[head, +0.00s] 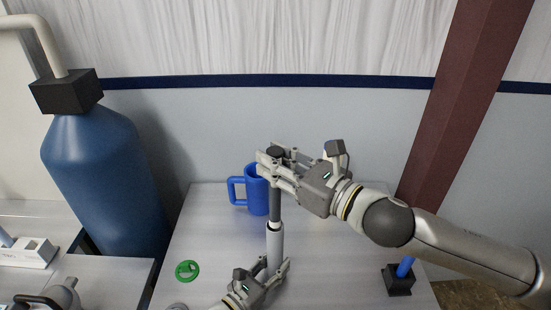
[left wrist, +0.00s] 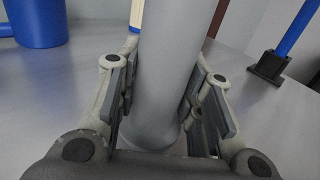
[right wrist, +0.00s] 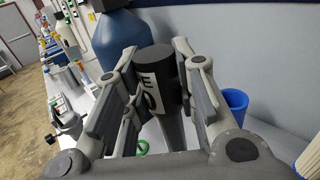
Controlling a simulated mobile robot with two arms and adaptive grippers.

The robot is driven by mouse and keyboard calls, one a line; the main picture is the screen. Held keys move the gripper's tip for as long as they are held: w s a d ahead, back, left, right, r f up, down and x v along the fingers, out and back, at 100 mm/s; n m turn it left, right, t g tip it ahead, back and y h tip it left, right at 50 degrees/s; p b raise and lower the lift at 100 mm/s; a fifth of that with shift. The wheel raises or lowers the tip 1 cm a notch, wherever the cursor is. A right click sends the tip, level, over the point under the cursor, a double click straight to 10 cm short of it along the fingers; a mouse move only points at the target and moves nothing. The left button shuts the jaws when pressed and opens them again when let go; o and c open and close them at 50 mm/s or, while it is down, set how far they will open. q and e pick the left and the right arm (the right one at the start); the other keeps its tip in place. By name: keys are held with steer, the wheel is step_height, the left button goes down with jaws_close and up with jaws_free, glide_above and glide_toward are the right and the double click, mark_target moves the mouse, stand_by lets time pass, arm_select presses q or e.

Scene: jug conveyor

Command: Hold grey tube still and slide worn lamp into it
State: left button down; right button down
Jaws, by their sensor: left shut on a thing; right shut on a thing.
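The grey tube (head: 275,243) stands upright over the table, and my left gripper (head: 274,271) is shut around its lower part. In the left wrist view the tube (left wrist: 172,70) runs between both fingers. The worn lamp (head: 275,205), a dark grey rod with a black head, stands upright in line above the tube. My right gripper (head: 270,160) is shut on its top. The right wrist view shows the black head (right wrist: 158,75) with a white label between the fingers. The lamp's lower end meets the tube's top; how far inside it is I cannot tell.
A blue mug (head: 257,190) stands just behind the lamp. A blue rod in a black base (head: 397,282) is at the right of the table. A large blue bottle (head: 105,175) stands left of the table.

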glide_above(280, 217)
steer(key=a, duration=0.1)
steer(key=shift+w+f, duration=0.15)
steer(key=shift+f, duration=2.15)
steer(key=shift+w+f, duration=0.15)
steer(key=shift+f, duration=2.15)
steer(key=shift+f, duration=0.3)
steer(key=shift+f, duration=1.25)
steer(key=shift+f, duration=0.3)
steer(key=shift+f, duration=0.75)
steer(key=c, duration=1.1)
jaws_free()
steer(key=shift+d, duration=0.1)
steer(key=v, duration=1.2)
